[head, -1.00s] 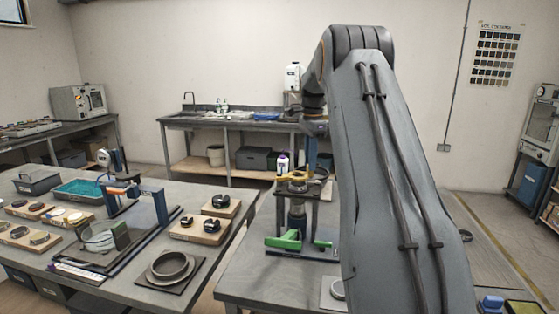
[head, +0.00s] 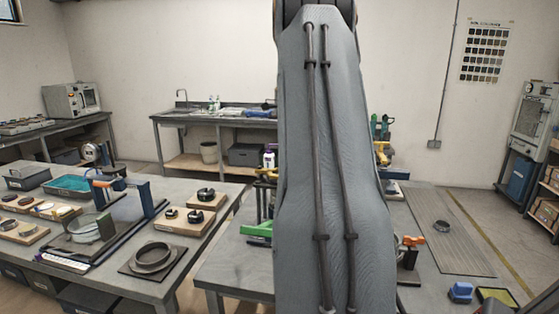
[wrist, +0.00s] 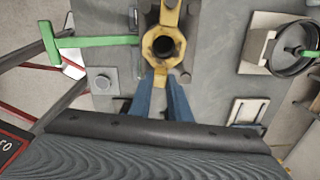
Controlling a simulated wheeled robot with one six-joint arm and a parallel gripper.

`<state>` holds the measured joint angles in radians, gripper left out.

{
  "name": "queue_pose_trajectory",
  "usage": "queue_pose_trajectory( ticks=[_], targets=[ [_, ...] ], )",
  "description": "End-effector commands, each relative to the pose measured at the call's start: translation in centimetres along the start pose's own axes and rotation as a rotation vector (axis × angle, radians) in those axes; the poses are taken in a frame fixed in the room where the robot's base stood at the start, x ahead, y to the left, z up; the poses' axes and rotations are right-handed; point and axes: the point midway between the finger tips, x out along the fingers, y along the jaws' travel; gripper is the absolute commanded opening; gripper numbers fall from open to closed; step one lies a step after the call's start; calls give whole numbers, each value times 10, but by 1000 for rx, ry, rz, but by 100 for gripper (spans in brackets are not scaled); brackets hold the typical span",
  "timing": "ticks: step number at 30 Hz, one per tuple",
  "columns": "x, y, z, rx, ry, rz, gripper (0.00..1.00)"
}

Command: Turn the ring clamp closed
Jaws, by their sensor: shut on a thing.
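The ring clamp (wrist: 163,45) is yellow, with a round opening in its middle and a short yellow lever toward my gripper. It sits at the top centre of the wrist view, over a grey bench. My gripper (wrist: 160,82) has two blue fingers, one on each side of the lever, and is shut on it. In the head view, only a yellow bit of the clamp (head: 266,175) shows at the left edge of my arm. My arm hides the rest of the clamp and my gripper there.
A green T-shaped handle (wrist: 92,41) lies left of the clamp in the wrist view. A dark round part with a green handle (wrist: 283,50) is at right. In the head view, an orange-topped fixture (head: 411,250) stands right of my arm. The left bench (head: 100,290) carries rings and blocks.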

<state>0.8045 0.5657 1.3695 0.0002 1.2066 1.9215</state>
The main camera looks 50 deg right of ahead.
Motion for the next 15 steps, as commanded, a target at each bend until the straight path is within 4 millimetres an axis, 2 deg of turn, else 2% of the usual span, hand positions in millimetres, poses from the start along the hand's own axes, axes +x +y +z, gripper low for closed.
queue_pose_trajectory(
  ticks=[13, 14, 15],
  targets=[
    [-2, 0, -3, 18, -1, -1, 0],
    [-2, 0, -3, 18, -1, -1, 19],
    [-2, 0, -3, 18, -1, -1, 26]
  ],
)
